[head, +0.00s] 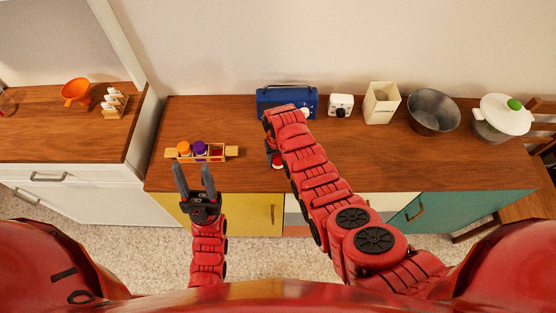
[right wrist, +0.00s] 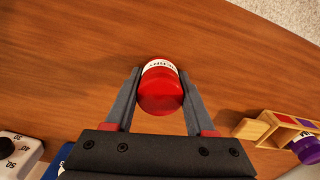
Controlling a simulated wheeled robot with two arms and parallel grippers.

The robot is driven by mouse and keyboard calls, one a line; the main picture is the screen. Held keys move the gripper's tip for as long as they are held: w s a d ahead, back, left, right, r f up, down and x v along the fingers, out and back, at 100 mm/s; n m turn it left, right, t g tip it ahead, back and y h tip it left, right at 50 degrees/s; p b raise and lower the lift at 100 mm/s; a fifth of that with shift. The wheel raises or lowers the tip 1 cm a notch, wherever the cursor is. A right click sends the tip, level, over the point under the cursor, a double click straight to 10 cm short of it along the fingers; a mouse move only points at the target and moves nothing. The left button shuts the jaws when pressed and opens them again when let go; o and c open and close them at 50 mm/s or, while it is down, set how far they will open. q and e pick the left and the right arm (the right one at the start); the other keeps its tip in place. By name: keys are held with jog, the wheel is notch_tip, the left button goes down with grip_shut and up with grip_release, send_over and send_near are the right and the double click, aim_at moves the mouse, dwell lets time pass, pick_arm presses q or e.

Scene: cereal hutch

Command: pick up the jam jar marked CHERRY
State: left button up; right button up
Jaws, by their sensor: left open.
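A jar with a red lid (right wrist: 160,92) sits between the two fingers of my right gripper (right wrist: 160,85) in the right wrist view. Part of its white label shows; I cannot read it surely. The fingers are close along both sides of the jar; I cannot tell whether they press on it. In the head view the red lid (head: 277,163) shows at the counter, and my right arm hides most of the right gripper. My left gripper (head: 194,178) is open and empty, in front of a wooden rack (head: 232,152) holding jars with orange (head: 184,147) and purple (head: 200,148) lids.
The counter (head: 380,160) is clear right of my right arm.

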aim_at(278, 158)
grip_shut()
jog(key=shift+r, duration=0.1)
jog(key=shift+w+r+b, duration=0.1)
jog(key=shift+r+b, duration=0.55)
jog(key=shift+s+r+b, duration=0.4)
jog(key=shift+r+b, duration=0.4)
jog(key=shift+r, duration=0.05)
jog(key=s, duration=0.2)
jog(key=shift+s+r, duration=0.3)
jog(key=shift+s, duration=0.1)
jog(key=s+p, duration=0.1)
jog(key=s, duration=0.1)
jog(key=s+r+p, duration=0.1)
jog(key=s+p, duration=0.1)
jog(key=shift+r, duration=0.2)
jog(key=s+p, duration=0.4)
jog(key=s, duration=0.4)
jog(key=shift+s, duration=0.3)
